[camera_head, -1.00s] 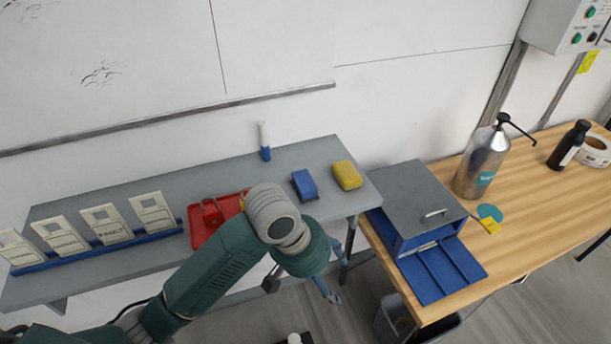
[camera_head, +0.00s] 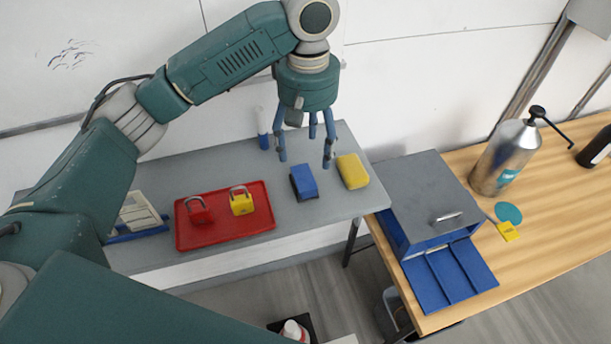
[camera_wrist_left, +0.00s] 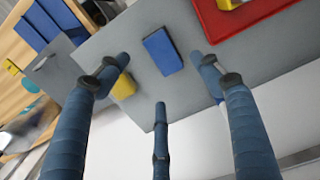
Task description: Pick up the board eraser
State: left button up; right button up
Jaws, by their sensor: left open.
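The board eraser appears to be the blue block with a dark underside (camera_head: 304,183), lying on the grey shelf (camera_head: 228,162). In the left wrist view the blue block (camera_wrist_left: 162,51) shows between the spread fingers. My left gripper (camera_head: 305,153) is open and empty, its three fingers pointing down above and just behind the block in the head view. It also shows in the left wrist view (camera_wrist_left: 160,72), with a gap between the fingertips and the block. My right gripper is not in view.
A yellow block (camera_head: 352,171) lies close to the right of the eraser. A red tray (camera_head: 222,240) with a red padlock (camera_head: 198,214) and a yellow padlock (camera_head: 241,204) is to the left. A white-and-blue bottle (camera_head: 263,136) stands behind. A grey box (camera_head: 425,185) is farther right.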

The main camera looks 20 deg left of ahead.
aim_at(308, 176)
pick_arm(q)
notch_tip(308, 176, down, 4)
jog(key=shift+r, duration=0.15)
jog(key=shift+w+f+p, duration=0.1)
jog(key=shift+f+p, duration=0.45)
jog(key=shift+f, duration=0.05)
notch_tip(308, 176, down, 4)
jog(key=shift+r+p, duration=0.25)
jog(key=shift+p, duration=0.35)
jog(key=shift+w+f, duration=0.1)
jog(key=shift+f, duration=0.35)
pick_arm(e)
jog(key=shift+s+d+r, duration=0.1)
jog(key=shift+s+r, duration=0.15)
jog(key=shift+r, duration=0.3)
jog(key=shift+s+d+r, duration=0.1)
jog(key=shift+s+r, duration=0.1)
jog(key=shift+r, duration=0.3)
pick_arm(q)
jog(key=shift+c, duration=0.5)
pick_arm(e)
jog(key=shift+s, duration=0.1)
pick_arm(q)
jog(key=c, duration=0.8)
jog(key=shift+c, duration=1.1)
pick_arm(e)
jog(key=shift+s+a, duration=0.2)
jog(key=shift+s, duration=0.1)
pick_arm(q)
jog(key=shift+r, duration=0.1)
